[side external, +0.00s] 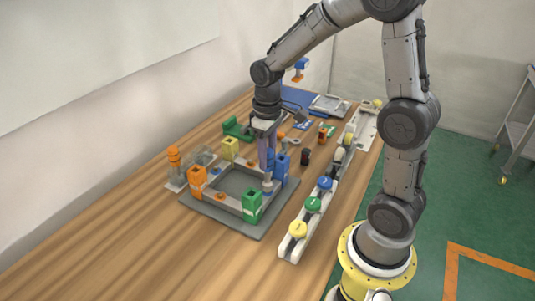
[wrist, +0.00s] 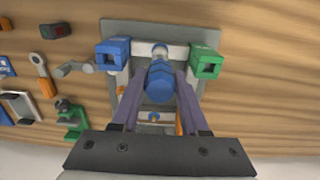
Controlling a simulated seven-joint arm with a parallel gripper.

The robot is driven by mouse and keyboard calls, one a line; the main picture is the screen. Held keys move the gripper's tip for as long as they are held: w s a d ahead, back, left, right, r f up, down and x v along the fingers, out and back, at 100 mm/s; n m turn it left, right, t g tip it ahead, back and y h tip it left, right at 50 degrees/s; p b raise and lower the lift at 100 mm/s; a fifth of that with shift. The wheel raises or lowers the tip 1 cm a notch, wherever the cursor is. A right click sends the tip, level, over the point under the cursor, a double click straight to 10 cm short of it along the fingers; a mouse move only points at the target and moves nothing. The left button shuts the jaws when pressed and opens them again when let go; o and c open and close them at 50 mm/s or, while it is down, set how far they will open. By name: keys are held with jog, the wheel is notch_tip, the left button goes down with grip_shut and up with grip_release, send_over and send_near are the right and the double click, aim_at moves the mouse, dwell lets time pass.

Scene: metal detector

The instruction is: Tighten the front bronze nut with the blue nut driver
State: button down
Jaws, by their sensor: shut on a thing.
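My gripper (side external: 267,160), with purple fingers, is shut on the blue nut driver (wrist: 160,82). The driver's blue handle lies between the fingertips in the wrist view, with its pale metal end (wrist: 160,49) over the grey beam between the blue corner block (wrist: 113,53) and the green corner block (wrist: 206,60). In the side view the driver's lower end (side external: 267,186) is at that beam, and the driver looks about upright. The bronze nut under it is hidden, so I cannot tell whether the driver touches it.
The frame stands on a grey base plate (side external: 223,226), with an orange block (side external: 197,177) and a yellow block (side external: 230,148) at its other corners. A pale rail with yellow (side external: 298,229), green (side external: 313,204) and blue (side external: 324,183) round pieces runs close on the right. Loose tools lie behind.

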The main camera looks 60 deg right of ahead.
jog(key=shift+f, duration=0.25)
jog(key=shift+f, duration=0.3)
jog(key=shift+f, duration=0.15)
dwell(0.6)
jog(key=shift+c, duration=1.7)
grip_release()
jog(key=shift+c, duration=1.3)
jog(key=shift+f, duration=0.4)
